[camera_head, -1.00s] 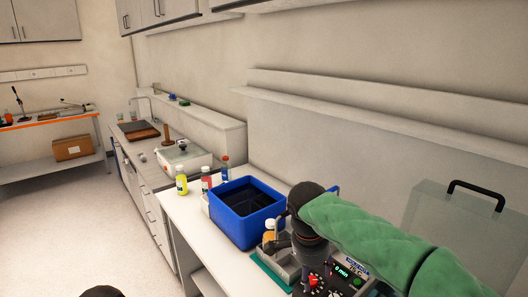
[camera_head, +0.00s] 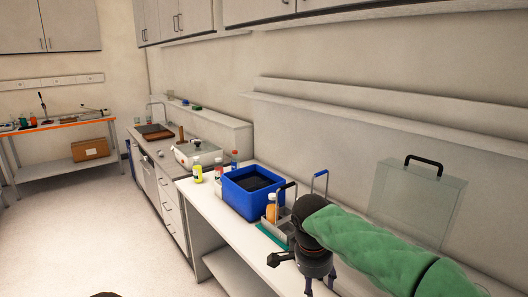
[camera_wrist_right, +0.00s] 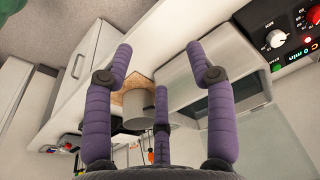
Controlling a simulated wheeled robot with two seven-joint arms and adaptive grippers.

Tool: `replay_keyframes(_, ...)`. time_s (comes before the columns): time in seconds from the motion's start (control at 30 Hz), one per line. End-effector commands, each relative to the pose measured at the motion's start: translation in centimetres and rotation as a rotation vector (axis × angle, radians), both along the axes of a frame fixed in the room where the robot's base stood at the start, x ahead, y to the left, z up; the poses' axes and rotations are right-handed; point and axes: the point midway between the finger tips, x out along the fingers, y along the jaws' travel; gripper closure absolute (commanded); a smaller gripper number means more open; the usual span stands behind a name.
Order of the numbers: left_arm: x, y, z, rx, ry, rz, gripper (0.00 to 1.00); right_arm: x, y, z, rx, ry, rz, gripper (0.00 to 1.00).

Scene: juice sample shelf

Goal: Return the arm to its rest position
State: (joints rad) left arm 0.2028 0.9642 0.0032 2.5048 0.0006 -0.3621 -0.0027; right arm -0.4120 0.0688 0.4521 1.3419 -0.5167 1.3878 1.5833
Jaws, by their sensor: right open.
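My right arm in its green sleeve comes in from the right in the head view. My right gripper (camera_head: 304,268) hangs at its end over the bench, in front of the grey carrier. In the right wrist view its purple fingers (camera_wrist_right: 160,85) are spread wide with nothing between them. The gripper is open and apart from the bottles. My left gripper is not in view; only a dark rounded piece shows at the bottom edge of the head view.
A blue bin (camera_head: 252,193) stands on the white bench (camera_head: 222,222). A grey carrier (camera_head: 281,226) holds an orange bottle (camera_head: 271,208). A yellow bottle (camera_head: 197,171) stands left of the bin. A clear panel with a black handle (camera_head: 420,205) stands behind my right arm. The floor at left is clear.

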Motion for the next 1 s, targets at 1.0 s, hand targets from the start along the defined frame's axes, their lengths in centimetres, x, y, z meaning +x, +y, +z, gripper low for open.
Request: replay_keyframes(1.0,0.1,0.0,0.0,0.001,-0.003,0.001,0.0,-8.1,4.2,-38.4,0.39,0.101,0.714,0.44)
